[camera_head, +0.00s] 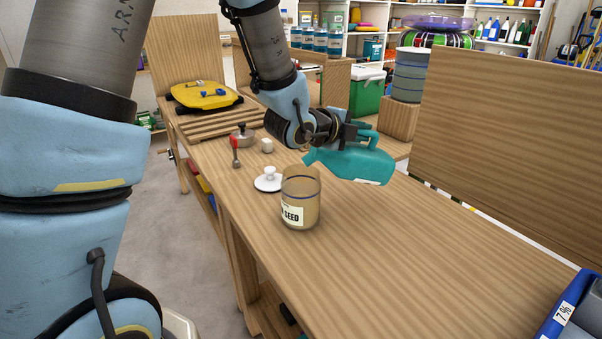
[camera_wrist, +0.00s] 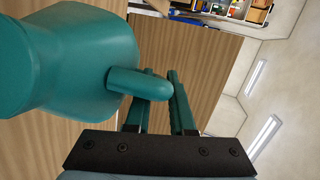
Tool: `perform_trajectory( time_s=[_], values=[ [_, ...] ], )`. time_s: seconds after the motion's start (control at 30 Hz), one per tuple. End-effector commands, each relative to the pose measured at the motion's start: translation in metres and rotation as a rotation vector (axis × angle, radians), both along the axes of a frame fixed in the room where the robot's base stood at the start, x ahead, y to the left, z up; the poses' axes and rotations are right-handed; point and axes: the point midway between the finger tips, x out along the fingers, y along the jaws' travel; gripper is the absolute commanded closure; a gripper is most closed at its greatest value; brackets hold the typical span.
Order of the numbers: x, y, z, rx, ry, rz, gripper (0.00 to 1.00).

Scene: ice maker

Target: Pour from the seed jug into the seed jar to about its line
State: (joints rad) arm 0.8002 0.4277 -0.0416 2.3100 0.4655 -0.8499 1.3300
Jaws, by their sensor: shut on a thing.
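The teal seed jug (camera_head: 355,163) is held above the workbench and tilted far over to the left, its mouth close to the rim of the seed jar. The jar (camera_head: 301,199) is clear, stands upright on the bench, and has a "SEED" label and a dark blue line near its top. It looks tan inside up to around the line; the exact level is hard to tell. No falling stream is clearly visible. My gripper (camera_head: 352,133) is shut on the jug's handle; the wrist view shows the handle (camera_wrist: 140,84) between the fingers.
A white lid (camera_head: 268,180) lies left of the jar. A red-handled tool (camera_head: 235,152), a small metal pot (camera_head: 242,136) and a pale cube (camera_head: 267,145) are behind it. A wooden panel (camera_head: 505,140) stands at the right. A blue bin (camera_head: 567,308) is at the lower right. The front bench is clear.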

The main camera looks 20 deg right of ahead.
Motion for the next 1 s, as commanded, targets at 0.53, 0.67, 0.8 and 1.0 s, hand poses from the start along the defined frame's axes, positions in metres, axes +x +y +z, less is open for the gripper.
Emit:
perform_trajectory(
  time_s=[0.53,0.67,0.8,1.0],
  values=[
    [0.0004,0.0011,0.0063,-0.031,0.0,0.0,1.0],
    [0.0005,0.0017,0.0073,-0.038,0.0,0.0,1.0],
    [0.0006,0.0023,0.0083,-0.045,0.001,0.001,1.0],
    [0.0007,0.0028,0.0096,-0.056,0.002,0.001,1.0]
  ],
)
